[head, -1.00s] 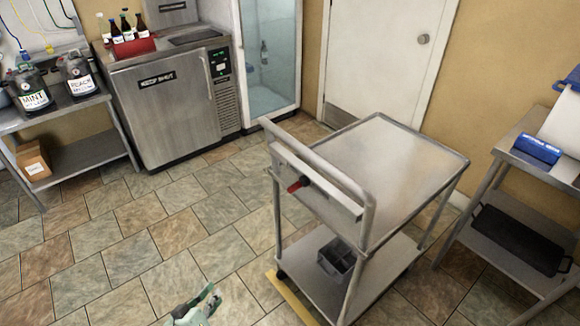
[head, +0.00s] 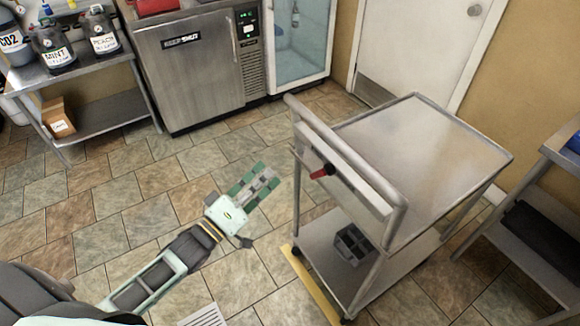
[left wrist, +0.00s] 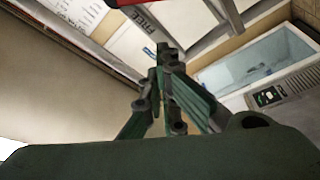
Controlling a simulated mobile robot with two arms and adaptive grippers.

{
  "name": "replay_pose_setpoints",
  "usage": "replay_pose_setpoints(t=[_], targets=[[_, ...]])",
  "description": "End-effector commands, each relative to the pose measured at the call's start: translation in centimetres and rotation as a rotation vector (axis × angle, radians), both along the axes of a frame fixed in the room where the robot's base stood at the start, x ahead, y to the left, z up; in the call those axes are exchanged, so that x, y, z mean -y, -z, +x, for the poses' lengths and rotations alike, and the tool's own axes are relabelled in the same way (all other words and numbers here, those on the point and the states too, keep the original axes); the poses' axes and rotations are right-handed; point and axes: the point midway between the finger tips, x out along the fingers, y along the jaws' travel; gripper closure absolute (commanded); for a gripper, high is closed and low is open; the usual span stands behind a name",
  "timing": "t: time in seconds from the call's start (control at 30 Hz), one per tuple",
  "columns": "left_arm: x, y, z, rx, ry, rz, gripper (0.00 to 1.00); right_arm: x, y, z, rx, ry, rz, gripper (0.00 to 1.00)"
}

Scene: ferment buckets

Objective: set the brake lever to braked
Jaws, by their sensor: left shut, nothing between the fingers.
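The brake lever (head: 320,173) has a red handle and a dark pivot on the end panel of the steel cart (head: 372,196). In the head view its handle points left and slightly down from the pivot. My left gripper (head: 266,178) is to the left of the lever, apart from it, with its fingers shut and empty. In the left wrist view the shut fingertips (left wrist: 163,48) point toward a pale panel (left wrist: 130,45) lettered "FREE". A red piece (left wrist: 124,2), probably the lever, is cut off at the top edge. My right gripper is out of view.
A grey divided caddy (head: 353,243) stands on the cart's lower shelf. A yellow strip (head: 312,285) lies on the floor by the cart. A steel cooler (head: 200,75) and a shelf with kegs (head: 108,90) stand behind.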

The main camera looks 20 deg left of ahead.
Motion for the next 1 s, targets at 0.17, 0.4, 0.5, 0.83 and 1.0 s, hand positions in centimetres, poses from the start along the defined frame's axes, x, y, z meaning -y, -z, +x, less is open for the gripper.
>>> replay_pose_setpoints(t=[0.17,0.4,0.5,0.83,1.0], targets=[[0.9,-0.3,2.0,0.006,0.001,0.0,1.0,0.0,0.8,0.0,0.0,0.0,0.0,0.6],[2.7,-1.2,6.8,0.006,0.0,-0.001,1.0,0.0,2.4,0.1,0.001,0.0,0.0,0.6],[3.5,-1.6,8.6,0.006,0.0,0.001,1.0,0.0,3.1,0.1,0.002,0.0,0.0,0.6],[6.0,0.4,7.1,0.0,0.0,-0.001,1.0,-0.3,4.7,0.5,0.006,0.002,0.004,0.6],[6.2,0.5,6.9,0.0,0.0,0.001,1.0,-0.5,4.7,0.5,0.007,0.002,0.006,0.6]])
